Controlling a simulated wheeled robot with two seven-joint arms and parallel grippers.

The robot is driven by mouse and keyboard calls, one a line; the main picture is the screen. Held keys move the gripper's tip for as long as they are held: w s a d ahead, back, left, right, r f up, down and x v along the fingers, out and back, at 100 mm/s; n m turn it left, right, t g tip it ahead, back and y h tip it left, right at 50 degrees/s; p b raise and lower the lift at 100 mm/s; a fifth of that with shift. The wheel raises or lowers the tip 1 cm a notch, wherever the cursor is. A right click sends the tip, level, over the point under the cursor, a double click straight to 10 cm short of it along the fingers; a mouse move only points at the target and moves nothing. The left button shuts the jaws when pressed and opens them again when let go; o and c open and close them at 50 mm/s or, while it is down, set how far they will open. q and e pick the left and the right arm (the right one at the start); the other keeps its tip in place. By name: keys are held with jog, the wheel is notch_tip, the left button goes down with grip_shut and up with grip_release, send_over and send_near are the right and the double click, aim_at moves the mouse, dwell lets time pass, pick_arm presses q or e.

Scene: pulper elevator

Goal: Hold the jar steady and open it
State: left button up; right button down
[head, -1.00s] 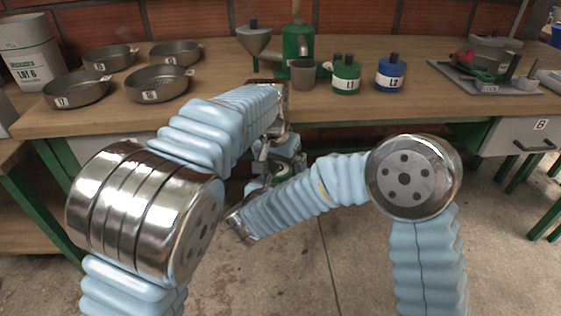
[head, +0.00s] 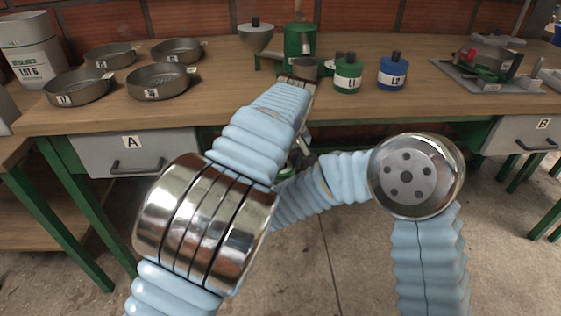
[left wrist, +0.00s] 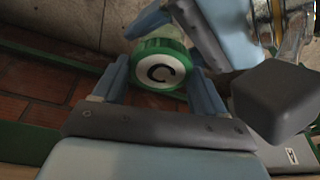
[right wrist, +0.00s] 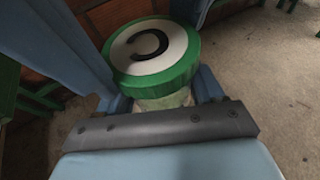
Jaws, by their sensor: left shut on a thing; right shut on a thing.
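The jar has a green-rimmed lid with a white top marked C; the lid (left wrist: 160,64) faces the camera in the left wrist view, between the fingers of my left gripper (left wrist: 159,75). In the right wrist view the lid (right wrist: 152,52) sits on the pale jar body (right wrist: 165,101), which is between the fingers of my right gripper (right wrist: 162,94). My left gripper is shut on the lid and my right gripper is shut on the body below it. No gap shows between lid and body. In the head view my arms mostly hide the jar.
The wooden workbench (head: 420,105) behind carries metal pans (head: 163,80), a green canister L1 (head: 348,75), a blue canister L2 (head: 392,73), a grey cup (head: 305,69) and a green machine (head: 299,38). Drawer A (head: 135,155) and drawer B (head: 523,138) are shut.

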pick_arm(q)
jog(key=n, duration=0.4)
jog(key=d+n+y, duration=0.1)
jog(key=n, duration=0.1)
jog(key=shift+w+r+n+g, duration=0.1)
jog(key=shift+w+n+g, duration=0.2)
jog(key=shift+g, duration=0.1)
jog(key=o, duration=1.1)
jog(key=shift+o, duration=0.3)
jog(key=shift+a, duration=0.1)
jog(key=shift+a, duration=0.2)
